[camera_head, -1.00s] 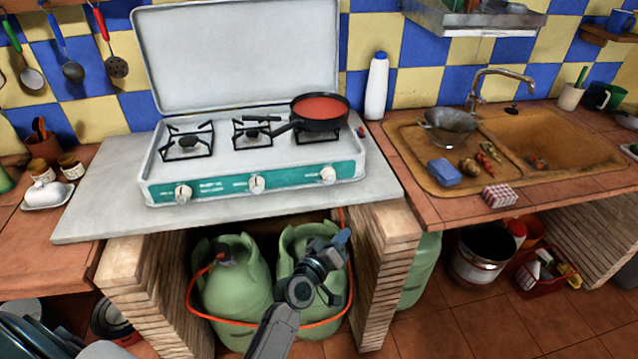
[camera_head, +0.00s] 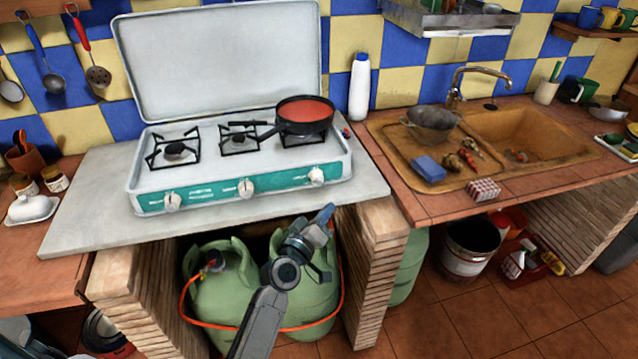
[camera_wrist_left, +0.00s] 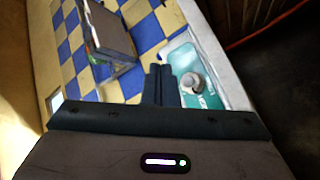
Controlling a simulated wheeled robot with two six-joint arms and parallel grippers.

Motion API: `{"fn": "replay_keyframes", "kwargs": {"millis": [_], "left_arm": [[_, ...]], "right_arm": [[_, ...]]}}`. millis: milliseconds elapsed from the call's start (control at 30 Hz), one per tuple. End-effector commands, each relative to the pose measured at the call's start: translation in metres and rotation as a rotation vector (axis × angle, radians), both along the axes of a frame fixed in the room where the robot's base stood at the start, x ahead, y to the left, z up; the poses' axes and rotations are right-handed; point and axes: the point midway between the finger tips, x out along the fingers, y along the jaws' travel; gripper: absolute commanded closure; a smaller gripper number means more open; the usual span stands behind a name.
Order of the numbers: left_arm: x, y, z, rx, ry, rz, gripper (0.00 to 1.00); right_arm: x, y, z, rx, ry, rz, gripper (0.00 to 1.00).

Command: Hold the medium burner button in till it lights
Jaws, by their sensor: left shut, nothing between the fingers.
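The white stove (camera_head: 205,195) stands on the grey counter with its lid up. Its teal front panel carries a left knob (camera_head: 172,201), a middle knob (camera_head: 246,187) and a right knob (camera_head: 316,176). The lettering is too small to read, so I cannot tell which is the medium one. A red pan (camera_head: 304,122) sits on the right burner; the left burner (camera_head: 174,150) and middle burner (camera_head: 239,137) are bare. My left gripper (camera_head: 328,213) is shut and empty, below the right knob and apart from it. In the left wrist view, its fingers (camera_wrist_left: 160,84) appear beside a knob (camera_wrist_left: 191,83). My right gripper is out of view.
Green gas bottles (camera_head: 222,300) with an orange hose stand under the counter, behind my left arm. A brick pillar (camera_head: 372,265) is to the right. A white bottle (camera_head: 360,88) and the sink (camera_head: 540,135) are further right. The counter's front edge juts out below the panel.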

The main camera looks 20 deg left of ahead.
Motion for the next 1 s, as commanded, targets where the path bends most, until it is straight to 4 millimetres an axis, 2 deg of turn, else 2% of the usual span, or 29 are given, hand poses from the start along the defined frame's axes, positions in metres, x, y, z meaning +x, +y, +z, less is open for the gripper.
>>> {"fn": "replay_keyframes", "kwargs": {"millis": [200,400,600,1000], "left_arm": [[0.027,0.018,0.000,0.003,0.000,-0.001,1.00],[0.045,0.030,-0.001,0.001,0.000,-0.001,1.00],[0.052,0.035,0.000,0.001,0.000,-0.001,1.00],[0.053,0.036,0.000,0.000,0.001,-0.001,1.00]], "right_arm": [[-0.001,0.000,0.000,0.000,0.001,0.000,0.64],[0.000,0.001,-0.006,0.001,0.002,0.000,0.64],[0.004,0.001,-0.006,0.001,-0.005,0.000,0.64],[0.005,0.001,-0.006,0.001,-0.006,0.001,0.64]]}}
